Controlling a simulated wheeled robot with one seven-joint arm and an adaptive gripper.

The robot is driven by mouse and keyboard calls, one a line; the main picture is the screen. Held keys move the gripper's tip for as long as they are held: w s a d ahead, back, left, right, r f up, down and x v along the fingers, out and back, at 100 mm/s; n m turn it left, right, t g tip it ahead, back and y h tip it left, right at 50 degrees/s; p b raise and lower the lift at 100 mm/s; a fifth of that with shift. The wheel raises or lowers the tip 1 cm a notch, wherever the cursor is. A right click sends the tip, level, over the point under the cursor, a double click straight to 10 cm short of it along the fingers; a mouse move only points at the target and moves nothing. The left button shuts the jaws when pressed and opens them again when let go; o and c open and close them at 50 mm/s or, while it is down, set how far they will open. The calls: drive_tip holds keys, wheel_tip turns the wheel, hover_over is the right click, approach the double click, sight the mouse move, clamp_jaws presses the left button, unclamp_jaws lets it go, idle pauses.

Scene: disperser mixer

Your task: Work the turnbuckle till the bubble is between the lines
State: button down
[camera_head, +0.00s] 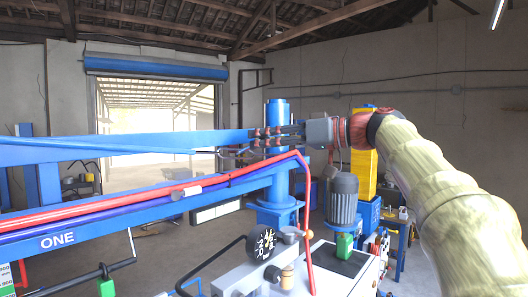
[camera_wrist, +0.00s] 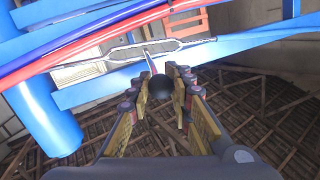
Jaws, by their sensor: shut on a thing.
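My gripper (camera_head: 262,138) reaches in from the right in the head view, beside the blue arms of the machine. In the wrist view its yellow-padded fingers (camera_wrist: 159,88) stand either side of a dark round knob (camera_wrist: 160,89) and are shut on it. No bubble or lines can be made out.
Blue beams (camera_head: 110,148) and a blue post (camera_head: 278,165) stand close around my gripper. The red hose (camera_head: 120,200) runs along the lower beam. A gauge (camera_head: 262,243) and a grey motor (camera_head: 343,199) are below. An open doorway is behind.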

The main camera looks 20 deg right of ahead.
drive_tip(key=shift+w+a+r, duration=0.15)
drive_tip(key=shift+w+r, duration=0.1)
drive_tip(key=shift+r, duration=0.35)
drive_tip(key=shift+w+a+r, duration=0.15)
drive_tip(key=shift+w+r, duration=0.1)
drive_tip(key=shift+r, duration=0.35)
drive_tip(key=c, duration=2.1)
unclamp_jaws()
drive_tip(key=shift+c, duration=0.2)
drive_tip(key=o, duration=0.4)
drive_tip(key=shift+d, duration=0.2)
drive_tip(key=shift+o, duration=0.8)
drive_tip(key=shift+w+a+f, duration=0.1)
